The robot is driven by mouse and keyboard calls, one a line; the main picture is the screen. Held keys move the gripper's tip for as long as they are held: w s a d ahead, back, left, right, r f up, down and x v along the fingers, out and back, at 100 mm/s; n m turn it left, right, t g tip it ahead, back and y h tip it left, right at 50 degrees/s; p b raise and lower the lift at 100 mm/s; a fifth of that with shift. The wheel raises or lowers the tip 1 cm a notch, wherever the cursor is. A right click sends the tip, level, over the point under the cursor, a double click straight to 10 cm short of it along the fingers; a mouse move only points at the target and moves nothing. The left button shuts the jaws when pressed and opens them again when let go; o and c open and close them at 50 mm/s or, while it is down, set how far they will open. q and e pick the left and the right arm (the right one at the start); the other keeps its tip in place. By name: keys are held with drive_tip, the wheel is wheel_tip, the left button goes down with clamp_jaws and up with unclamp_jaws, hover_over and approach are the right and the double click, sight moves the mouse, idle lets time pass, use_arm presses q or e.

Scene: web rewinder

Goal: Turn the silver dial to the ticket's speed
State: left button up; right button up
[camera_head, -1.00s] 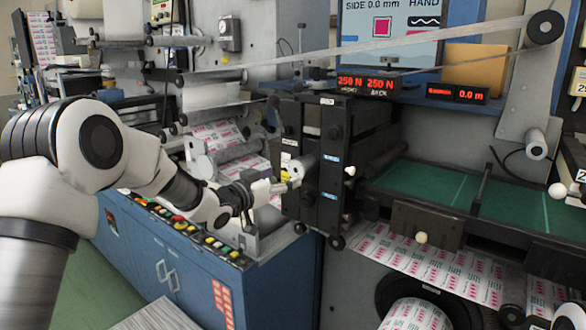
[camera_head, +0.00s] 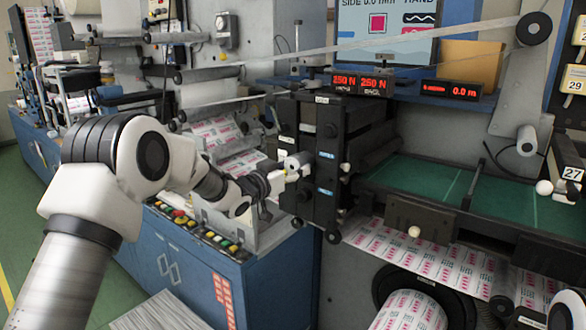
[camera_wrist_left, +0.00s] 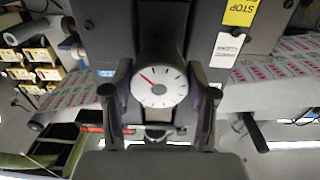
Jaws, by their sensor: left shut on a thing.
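The silver dial (camera_wrist_left: 158,82) has a pale round face with dark tick marks and a red pointer toward its upper left. My left gripper (camera_wrist_left: 160,105) has a finger on each side of the dial in the left wrist view and is shut on it. In the head view the left gripper (camera_head: 280,180) is at the front of the black machine head, at the silver dial (camera_head: 297,163), whose face is turned away there. I cannot make out a speed on a ticket.
The black machine head (camera_head: 325,150) stands beside a green table (camera_head: 420,185). A blue cabinet (camera_head: 185,265) with coloured buttons lies below my left arm.

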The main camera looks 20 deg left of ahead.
use_arm(q)
drive_tip(key=shift+r, duration=0.15)
drive_tip(key=m+b, duration=0.3)
drive_tip(key=shift+a+m+b, duration=0.1)
drive_tip(key=shift+m+b, duration=0.2)
drive_tip(key=shift+b, duration=0.1)
drive_tip(key=m+b, duration=0.2)
drive_tip(key=shift+m, duration=0.3)
drive_tip(key=m+b, duration=0.4)
drive_tip(key=shift+r+m+b, duration=0.15)
drive_tip(key=shift+m+b, duration=0.95)
drive_tip(key=shift+m, duration=0.4)
drive_tip(key=o, duration=1.2)
drive_tip(key=shift+c, duration=0.2)
